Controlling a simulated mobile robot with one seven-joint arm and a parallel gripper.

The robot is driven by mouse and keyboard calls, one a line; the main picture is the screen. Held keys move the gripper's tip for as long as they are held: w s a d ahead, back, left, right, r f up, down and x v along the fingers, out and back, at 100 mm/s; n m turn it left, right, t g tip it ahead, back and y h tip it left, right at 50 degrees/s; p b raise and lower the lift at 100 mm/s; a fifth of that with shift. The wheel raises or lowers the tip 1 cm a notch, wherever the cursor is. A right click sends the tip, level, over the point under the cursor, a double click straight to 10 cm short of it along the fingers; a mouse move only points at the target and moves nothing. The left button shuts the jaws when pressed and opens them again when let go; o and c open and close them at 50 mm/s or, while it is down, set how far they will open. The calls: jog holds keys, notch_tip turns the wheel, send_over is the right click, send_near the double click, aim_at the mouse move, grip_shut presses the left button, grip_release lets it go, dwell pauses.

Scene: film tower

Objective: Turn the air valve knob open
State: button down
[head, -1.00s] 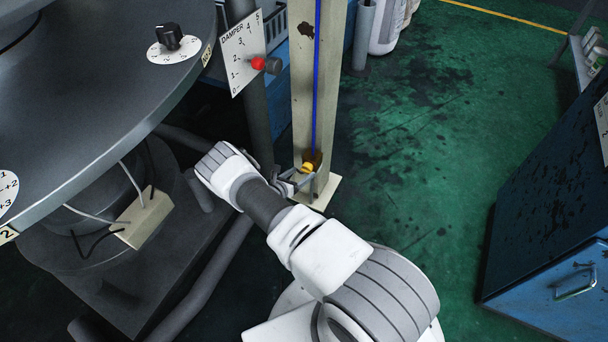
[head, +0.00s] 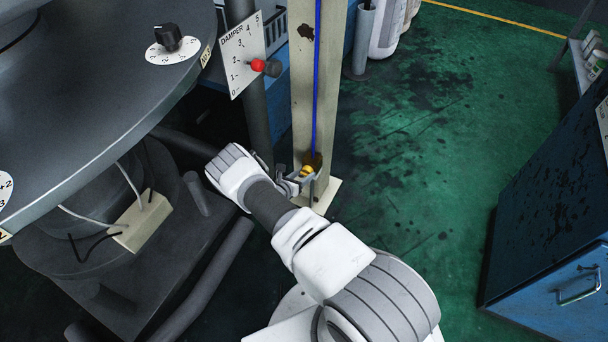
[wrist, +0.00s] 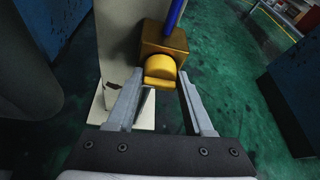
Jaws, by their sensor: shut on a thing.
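The air valve is a brass block with a yellow knob (wrist: 160,71) at the foot of the blue line, low on the cream post. In the head view the yellow knob (head: 307,170) shows small beside my gripper (head: 298,182). In the wrist view my gripper (wrist: 160,88) has one finger on each side of the knob, shut on it. The knob's far side and its contact with the fingertips are partly hidden.
The cream post (head: 320,95) carries the blue line (head: 317,75). A damper plate with a red-tipped lever (head: 258,65) is above left. The dark round machine (head: 95,95) fills the left. A blue cabinet (head: 545,215) stands right, with open green floor (head: 420,150) between.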

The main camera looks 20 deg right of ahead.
jog(key=shift+a+r+p, duration=0.1)
jog(key=shift+p, duration=0.45)
jog(key=shift+r+m+p, duration=0.1)
jog(key=shift+m+p, duration=0.3)
jog(key=m+t+y+p, duration=0.1)
jog(key=p, duration=0.1)
jog(key=shift+m+p, duration=0.3)
jog(key=shift+p, duration=0.05)
jog(key=m+t+y+p, duration=0.1)
jog(key=m+t+p, duration=0.1)
jog(key=m+p, duration=0.1)
jog(key=shift+s, duration=0.1)
jog(key=m+t+b, duration=0.1)
jog(key=m, duration=0.1)
jog(key=m+t+y+b, duration=0.1)
jog(key=m+t, duration=0.1)
jog(key=m+t+b, duration=0.1)
jog(key=m, duration=0.2)
jog(key=shift+f+b, duration=0.3)
jog(key=shift+f, duration=0.05)
jog(key=shift+r+t, duration=0.1)
jog(key=shift+t, duration=0.2)
